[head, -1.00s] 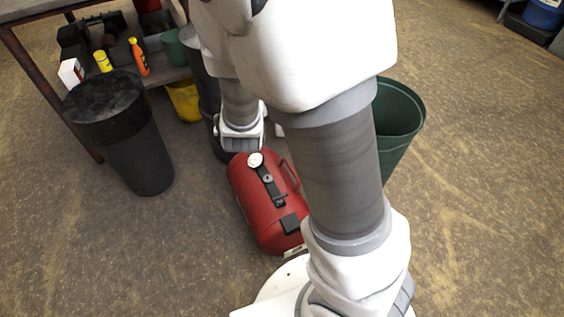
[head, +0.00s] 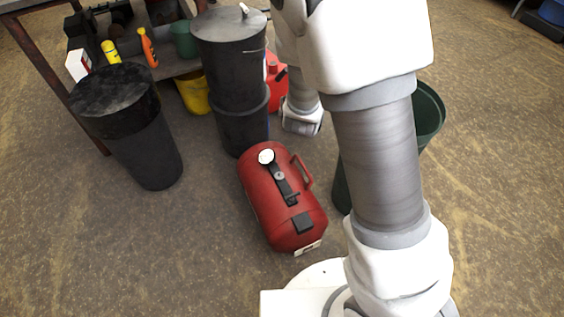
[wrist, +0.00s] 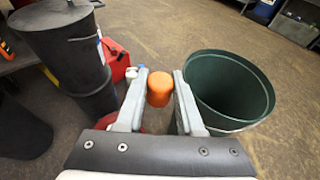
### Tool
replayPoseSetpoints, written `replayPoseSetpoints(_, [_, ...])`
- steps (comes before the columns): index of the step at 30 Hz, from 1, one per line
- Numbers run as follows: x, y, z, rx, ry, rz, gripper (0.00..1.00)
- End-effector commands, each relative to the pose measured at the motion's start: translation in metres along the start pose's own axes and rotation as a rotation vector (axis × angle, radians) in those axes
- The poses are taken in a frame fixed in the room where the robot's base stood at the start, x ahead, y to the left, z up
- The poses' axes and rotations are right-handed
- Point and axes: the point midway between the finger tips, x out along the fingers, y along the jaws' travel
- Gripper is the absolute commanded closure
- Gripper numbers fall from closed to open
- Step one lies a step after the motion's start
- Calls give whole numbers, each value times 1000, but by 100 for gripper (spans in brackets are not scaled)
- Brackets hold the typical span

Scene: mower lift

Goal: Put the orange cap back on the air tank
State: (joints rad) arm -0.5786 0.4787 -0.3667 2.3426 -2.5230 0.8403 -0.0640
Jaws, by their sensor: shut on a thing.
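The orange cap (wrist: 159,88) is between the fingertips of my gripper (wrist: 159,84) in the wrist view. The gripper is shut on it and holds it up, apart from the tank. The red air tank (head: 262,205) lies on the floor in the middle of the head view. It has a handle, a black strip on top and a round white gauge. In the head view, my arm hangs down behind the tank to the right, and the cap and fingertips cannot be made out.
Two stacked black bins (head: 232,62) stand behind the tank, with a red can (head: 277,90) beside them. A green bin (head: 430,112) stands right of my gripper, also in the wrist view (wrist: 232,92). Another black bin (head: 132,135) stands left.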

Motion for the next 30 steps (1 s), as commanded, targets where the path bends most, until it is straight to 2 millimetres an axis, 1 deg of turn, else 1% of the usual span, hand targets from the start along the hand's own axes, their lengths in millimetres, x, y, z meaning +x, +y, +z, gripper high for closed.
replayPoseSetpoints(1, [14,9,-13,-6,3,1,100])
replayPoseSetpoints(3, [29,20,-25,-7,3,2,100])
replayPoseSetpoints(8, [61,44,-57,-7,3,7,100])
replayPoseSetpoints(14, [98,71,-106,-13,3,19,100])
replayPoseSetpoints(18, [120,87,-146,-18,3,31,100])
replayPoseSetpoints(20, [128,93,-164,-18,2,36,100])
replayPoseSetpoints(21, [133,97,-177,-20,3,39,100])
replayPoseSetpoints(23, [141,103,-196,-23,3,46,100])
replayPoseSetpoints(29, [162,116,-263,-30,2,65,100])
replayPoseSetpoints(30, [165,118,-277,-31,2,69,100])
